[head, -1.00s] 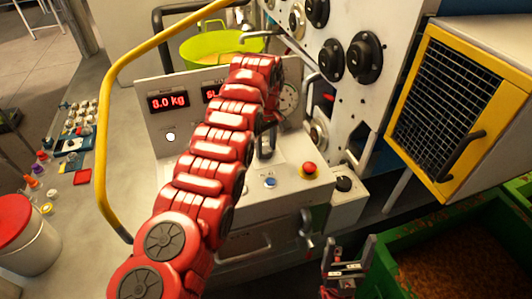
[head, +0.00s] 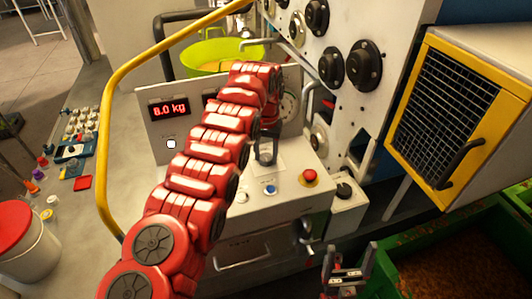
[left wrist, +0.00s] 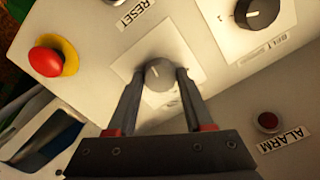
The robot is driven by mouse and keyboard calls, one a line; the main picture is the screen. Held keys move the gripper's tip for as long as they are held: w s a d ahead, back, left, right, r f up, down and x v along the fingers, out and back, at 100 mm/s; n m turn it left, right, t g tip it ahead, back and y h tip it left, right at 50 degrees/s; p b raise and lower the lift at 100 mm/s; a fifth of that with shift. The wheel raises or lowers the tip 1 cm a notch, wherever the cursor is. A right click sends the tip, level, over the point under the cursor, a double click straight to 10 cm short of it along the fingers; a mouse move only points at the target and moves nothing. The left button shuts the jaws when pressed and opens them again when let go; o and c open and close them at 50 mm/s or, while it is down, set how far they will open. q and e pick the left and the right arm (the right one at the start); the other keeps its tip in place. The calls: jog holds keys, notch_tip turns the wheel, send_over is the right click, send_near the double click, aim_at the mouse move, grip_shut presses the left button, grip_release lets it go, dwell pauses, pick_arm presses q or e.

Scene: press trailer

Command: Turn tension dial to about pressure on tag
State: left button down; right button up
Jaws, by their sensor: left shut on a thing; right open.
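In the left wrist view, my left gripper (left wrist: 157,82) is shut on a grey round dial (left wrist: 160,74) with a pale pointer line, one finger on each side of it. The dial sits on a white square plate (left wrist: 190,68) on the light panel. In the head view, my left gripper (head: 266,150) reaches down to the control panel, and my red arm hides part of the panel. The dial is hidden there. My right gripper (head: 350,264) is open and empty in the lower right. A red display (head: 169,109) reads 8.0 kg. No pressure tag is readable.
A red stop button (head: 309,177) and a blue button (head: 269,190) sit close to the left gripper. Another black knob (left wrist: 262,12) and an ALARM light (left wrist: 267,121) are nearby. A yellow rail (head: 104,140) curves along the left; a green bin (head: 420,240) stands lower right.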

pick_arm(q)
jog(key=m, duration=0.4)
jog(key=shift+w+r, duration=0.1)
jog(key=shift+m+p, duration=0.3)
jog(key=shift+m, duration=1.8)
jog(key=shift+c, duration=1.5)
grip_release()
